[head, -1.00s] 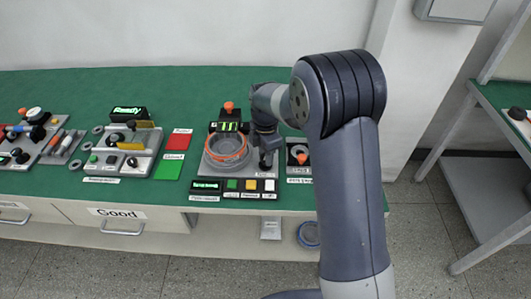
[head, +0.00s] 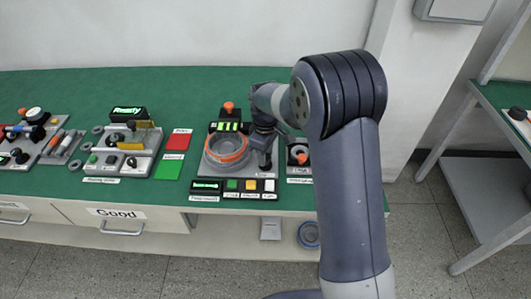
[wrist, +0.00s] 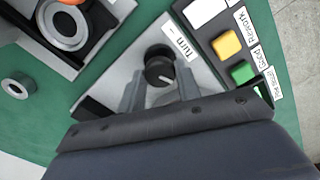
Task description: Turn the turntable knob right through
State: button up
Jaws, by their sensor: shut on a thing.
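The black turntable knob (wrist: 159,68) stands on a light grey plate beside a "Turn" label (wrist: 182,47) in the wrist view. Its pale pointer mark points toward the lower right of that view. My gripper (wrist: 162,88) has one finger on each side of the knob and is shut on it. The fingers hide part of the knob's side. In the head view my gripper (head: 265,158) reaches down at the right edge of the turntable station, and the knob is hidden there. The round grey turntable part (head: 226,158) with an orange ring (head: 230,148) sits left of my gripper.
A row of buttons, including a green one (wrist: 242,72) and a yellow one (wrist: 226,43), lies close to the fingers. Red (head: 178,141) and green (head: 168,169) mats lie at the left.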

jog(key=m, duration=1.1)
jog(key=shift+m, duration=0.4)
jog(key=m, duration=1.2)
jog(key=shift+m, duration=0.3)
jog(key=o, duration=1)
notch_tip(320, 180, up, 11)
jog(key=shift+f, duration=0.1)
